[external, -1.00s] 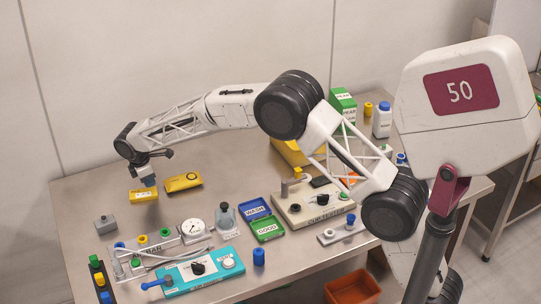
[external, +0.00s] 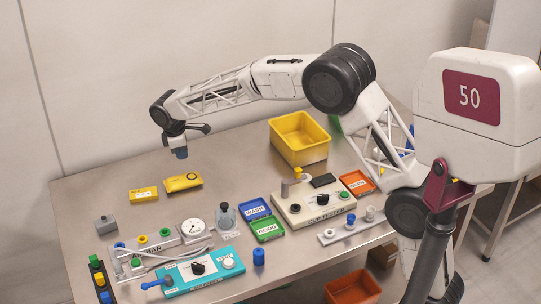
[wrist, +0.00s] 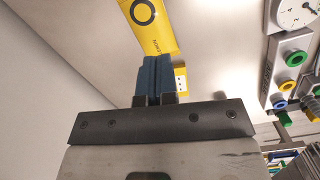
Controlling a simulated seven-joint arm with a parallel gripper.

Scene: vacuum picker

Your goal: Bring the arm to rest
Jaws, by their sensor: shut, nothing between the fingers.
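My gripper (external: 181,153) hangs in the air above the back left part of the metal table (external: 105,190), pointing down. Its blue fingers also show in the wrist view (wrist: 154,78), pressed together with nothing between them. A yellow pouch (external: 182,182) and a small yellow box (external: 144,194) lie on the table below it, apart from the fingers. In the wrist view the yellow pouch (wrist: 150,25) shows beyond the fingertips.
A yellow bin (external: 300,140) stands at the back. A teal box (external: 205,275), a dial gauge (external: 192,230), a blue tray (external: 255,209), a green tray (external: 268,229) and a cup tester (external: 313,208) fill the front and middle.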

